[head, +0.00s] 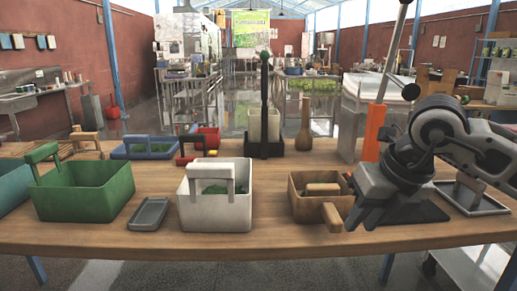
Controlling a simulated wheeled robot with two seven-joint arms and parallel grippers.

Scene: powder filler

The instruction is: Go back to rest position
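My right gripper (356,205) is in front of the right side of the brown box, its arm coming in from the right. Its fingertips are dark and overlap the box's right edge, and I cannot tell whether they are apart. The brown box (305,206) stands near the front edge of the table. A wooden handle (332,217) sticks out over the box's front wall, just left of my gripper, with a small gap visible between them. A light wooden piece (322,188) lies inside the box. My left gripper is not in view.
The wooden table (262,234) also holds a white bin (214,212), green bin (84,205), grey dish (149,214), blue tray (146,155), a tall black press-like stand (264,120), a wooden bottle (304,130) and a metal tray (472,204) at right. An orange lever post (374,133) rises behind my arm.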

